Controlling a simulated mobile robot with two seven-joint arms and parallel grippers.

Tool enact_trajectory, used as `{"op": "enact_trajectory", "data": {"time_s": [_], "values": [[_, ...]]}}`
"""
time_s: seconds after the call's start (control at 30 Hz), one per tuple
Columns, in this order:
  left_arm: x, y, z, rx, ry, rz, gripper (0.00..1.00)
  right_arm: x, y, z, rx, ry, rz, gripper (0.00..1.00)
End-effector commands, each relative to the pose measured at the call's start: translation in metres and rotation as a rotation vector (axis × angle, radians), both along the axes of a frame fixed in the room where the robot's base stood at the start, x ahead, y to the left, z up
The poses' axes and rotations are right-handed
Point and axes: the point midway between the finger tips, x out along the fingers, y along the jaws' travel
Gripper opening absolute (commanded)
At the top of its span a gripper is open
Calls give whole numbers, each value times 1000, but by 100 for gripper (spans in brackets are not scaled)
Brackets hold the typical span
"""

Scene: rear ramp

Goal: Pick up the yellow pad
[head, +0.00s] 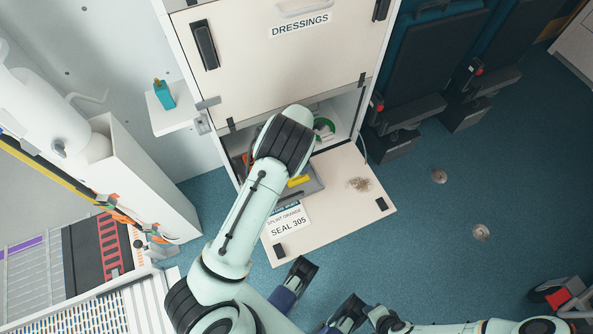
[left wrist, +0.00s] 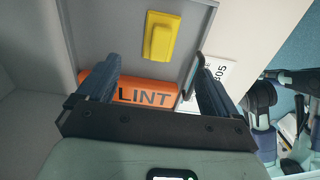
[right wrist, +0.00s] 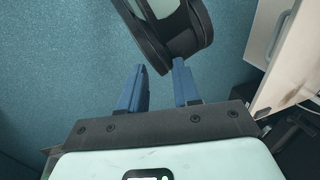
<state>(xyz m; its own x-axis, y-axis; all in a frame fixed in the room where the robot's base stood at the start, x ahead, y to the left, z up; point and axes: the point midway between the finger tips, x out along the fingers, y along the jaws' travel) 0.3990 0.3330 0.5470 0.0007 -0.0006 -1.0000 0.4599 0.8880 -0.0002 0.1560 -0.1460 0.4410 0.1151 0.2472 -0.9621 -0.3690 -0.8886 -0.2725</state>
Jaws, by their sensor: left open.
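The yellow pad (left wrist: 160,37) lies on a grey tray surface (left wrist: 190,17) in the left wrist view, ahead of my left gripper. It also shows in the head view as a yellow strip (head: 299,181), partly hidden by my arm. My left gripper (left wrist: 156,64) is open, its fingers apart on either side of an orange roll marked LINT (left wrist: 145,94); the pad is beyond the fingertips. In the head view my left arm hides this gripper. My right gripper (right wrist: 160,67) is open and empty, away from the pad, with a part of my own arm beyond it.
A white cabinet (head: 265,50) marked DRESSINGS stands above an open compartment. Its lowered flap (head: 335,210) bears a SEAL 305 label (head: 288,222) and a brownish patch. A teal bottle (head: 164,94) stands on a small shelf at left.

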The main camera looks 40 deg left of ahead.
Motion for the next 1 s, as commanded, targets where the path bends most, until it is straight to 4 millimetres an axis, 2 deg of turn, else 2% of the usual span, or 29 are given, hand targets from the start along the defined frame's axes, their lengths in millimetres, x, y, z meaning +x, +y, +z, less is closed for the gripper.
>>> {"op": "enact_trajectory", "data": {"time_s": [0.03, 0.1, 0.3, 0.57, 0.87, 1.0], "values": [[-1, 0, -15, 0, 4, 2, 94, 4, -2, -6, -6, -9, -5, 32], [-1, 0, -29, -1, 5, 1, 94, 11, -6, -11, -14, -26, -13, 32], [-1, 0, -61, 0, 4, -1, 94, 24, -12, -20, -32, -64, -27, 32], [-1, 1, -75, 0, 1, 1, 94, 32, -16, -24, -41, -83, -34, 32], [-3, 2, -117, 0, 3, 0, 94, 52, -27, -39, -67, -135, -55, 32], [-2, 2, -120, 0, 1, -1, 94, 54, -28, -38, -71, -143, -59, 32]]}}
